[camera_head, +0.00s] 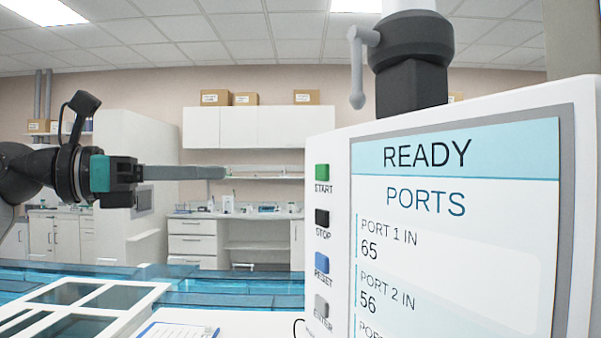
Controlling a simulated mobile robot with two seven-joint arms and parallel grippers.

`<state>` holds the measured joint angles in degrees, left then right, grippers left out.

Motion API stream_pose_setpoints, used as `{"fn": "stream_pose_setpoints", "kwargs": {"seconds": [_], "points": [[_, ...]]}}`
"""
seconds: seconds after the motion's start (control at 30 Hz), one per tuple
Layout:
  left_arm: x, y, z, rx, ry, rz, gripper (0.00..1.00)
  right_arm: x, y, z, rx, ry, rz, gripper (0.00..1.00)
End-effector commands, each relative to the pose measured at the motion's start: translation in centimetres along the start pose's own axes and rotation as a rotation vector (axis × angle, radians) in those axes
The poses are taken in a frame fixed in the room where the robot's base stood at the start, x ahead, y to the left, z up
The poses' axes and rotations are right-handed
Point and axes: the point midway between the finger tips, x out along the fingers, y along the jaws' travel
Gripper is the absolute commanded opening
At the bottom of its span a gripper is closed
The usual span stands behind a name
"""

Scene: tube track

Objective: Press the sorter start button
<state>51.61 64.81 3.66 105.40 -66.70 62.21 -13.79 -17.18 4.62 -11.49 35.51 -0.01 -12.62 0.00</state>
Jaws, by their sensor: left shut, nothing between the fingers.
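The sorter's white control panel (340,160) fills the right side of the head view. Its green START button (322,172) is the top one in a column on the panel's left face. The panel's screen (455,250) reads READY, with port counts below. My left gripper (222,173) comes in from the left, shut and empty, pointing right at about the height of the START button. In the picture a gap shows between its fingertips and the button. My right gripper is not in view.
Below START are the black STOP (322,217), blue RESET (322,262) and grey ENTER (321,306) buttons. A blue transparent track (230,290) and a white frame (130,300) lie below. A clipboard (180,330) is at the bottom. White cabinets stand far behind.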

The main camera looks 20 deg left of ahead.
Motion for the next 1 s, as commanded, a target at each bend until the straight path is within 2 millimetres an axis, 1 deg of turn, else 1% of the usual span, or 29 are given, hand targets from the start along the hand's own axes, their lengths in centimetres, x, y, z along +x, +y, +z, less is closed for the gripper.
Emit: {"fn": "stream_pose_setpoints", "kwargs": {"seconds": [0.13,0.27,0.6,0.7,0.83,1.0], "points": [[0.7,-0.1,0.1,-0.002,-0.001,-0.004,0.00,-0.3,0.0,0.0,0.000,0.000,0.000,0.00],[2.5,-0.1,0.2,-0.001,-0.002,-0.006,0.00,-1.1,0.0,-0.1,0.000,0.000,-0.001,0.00],[9.7,-0.2,0.3,-0.002,-0.003,-0.008,0.00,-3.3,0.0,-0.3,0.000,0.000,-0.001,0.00],[11.4,-0.2,0.3,-0.003,-0.004,-0.006,0.00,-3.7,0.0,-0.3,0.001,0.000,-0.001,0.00],[13.0,-0.1,0.2,-0.003,-0.003,-0.004,0.00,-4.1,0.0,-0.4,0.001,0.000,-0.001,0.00],[14.0,-0.1,0.1,-0.002,-0.002,-0.003,0.00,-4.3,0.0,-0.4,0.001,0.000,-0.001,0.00]]}}
